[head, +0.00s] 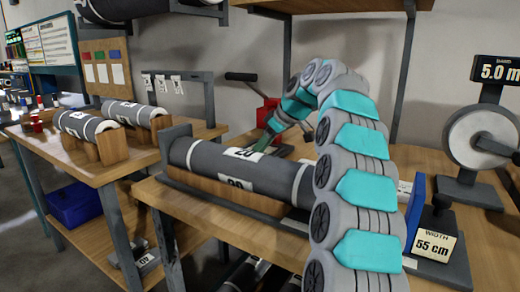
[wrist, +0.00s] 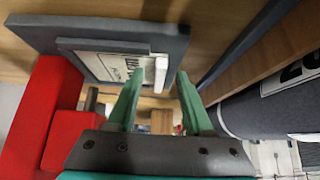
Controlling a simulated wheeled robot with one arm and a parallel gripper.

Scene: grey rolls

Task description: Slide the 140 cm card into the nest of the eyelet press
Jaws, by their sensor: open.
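The eyelet press (head: 264,116) is red with a dark lever and stands behind the large grey roll. In the wrist view its red body (wrist: 45,120) fills the left side. A white card (wrist: 112,67) with dark print lies within the dark grey frame of the press base (wrist: 50,37); the print is too small to read surely. A pale upright edge or tab (wrist: 160,75) is at the card's right end. My gripper (wrist: 160,78) is open, its green fingertips on either side of this tab, with gaps visible.
A large grey roll (head: 205,160) lies in a wooden cradle close to my arm; it also shows at right in the wrist view (wrist: 270,108). Several small cards (head: 162,83) hang on a grey rack. A width sign (head: 434,245) and a round gauge (head: 482,135) stand at right.

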